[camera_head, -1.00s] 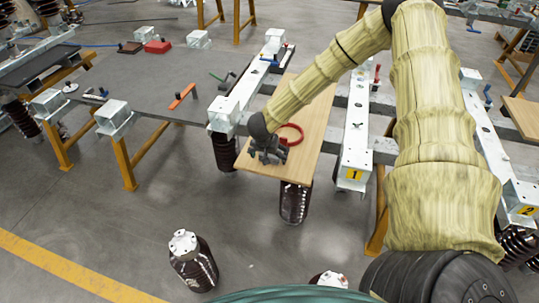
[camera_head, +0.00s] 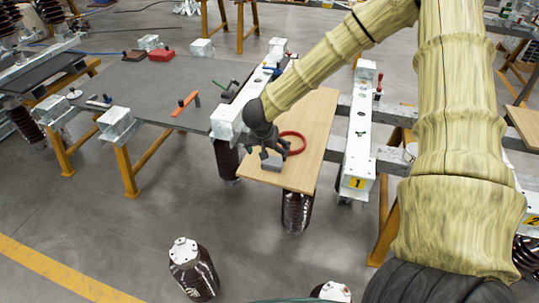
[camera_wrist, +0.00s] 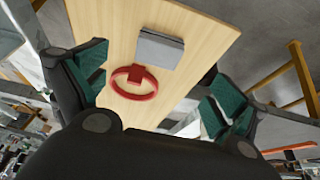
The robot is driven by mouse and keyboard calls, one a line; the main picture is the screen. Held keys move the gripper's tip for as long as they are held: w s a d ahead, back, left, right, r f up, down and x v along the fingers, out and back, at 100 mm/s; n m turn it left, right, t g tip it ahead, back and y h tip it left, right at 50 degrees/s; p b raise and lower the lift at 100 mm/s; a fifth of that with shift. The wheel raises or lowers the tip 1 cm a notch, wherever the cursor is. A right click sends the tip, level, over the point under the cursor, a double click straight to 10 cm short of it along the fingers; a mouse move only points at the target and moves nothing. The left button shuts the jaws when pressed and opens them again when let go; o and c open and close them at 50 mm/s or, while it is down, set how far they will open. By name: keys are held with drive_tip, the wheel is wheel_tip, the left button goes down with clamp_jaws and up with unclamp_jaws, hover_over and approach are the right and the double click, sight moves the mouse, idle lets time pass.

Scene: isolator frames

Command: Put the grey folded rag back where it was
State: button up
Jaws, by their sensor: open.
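The grey folded rag (camera_head: 271,163) lies flat near the front left corner of a wooden board (camera_head: 312,125). In the wrist view the rag (camera_wrist: 158,50) is a grey block shape on the bare wood, beyond the fingers. My gripper (camera_head: 273,151) is just above and behind the rag in the head view.
A red ring (camera_head: 293,142) lies on the board beside the rag; it also shows in the wrist view (camera_wrist: 135,82). White metal beams (camera_head: 357,135) flank the board. A dark table (camera_head: 165,85) at left holds an orange-red tool (camera_head: 185,103) and a red box (camera_head: 162,54).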

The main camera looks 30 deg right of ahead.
drive_tip(key=s+a+f+n, duration=0.3)
drive_tip(key=s+a+f, duration=0.2)
drive_tip(key=s+f, duration=0.25)
drive_tip(key=s+a+f+n, duration=0.3)
drive_tip(key=s+a+f, duration=0.1)
drive_tip(key=s+f, duration=0.4)
drive_tip(key=s+a+f+n+g+y, duration=0.1)
drive_tip(key=s+a+f, duration=0.1)
drive_tip(key=s, duration=0.5)
drive_tip(key=s+a+f+n+g+y, duration=0.1)
drive_tip(key=s+a+f, duration=0.2)
drive_tip(key=s, duration=0.3)
drive_tip(key=s+a+f+n+y, duration=0.1)
drive_tip(key=s+a+f, duration=0.1)
drive_tip(key=s, duration=0.5)
drive_tip(key=shift+s+a+f+n+g+y, duration=0.2)
drive_tip(key=shift+s+f+n+g+y, duration=0.15)
drive_tip(key=shift+f, duration=0.4)
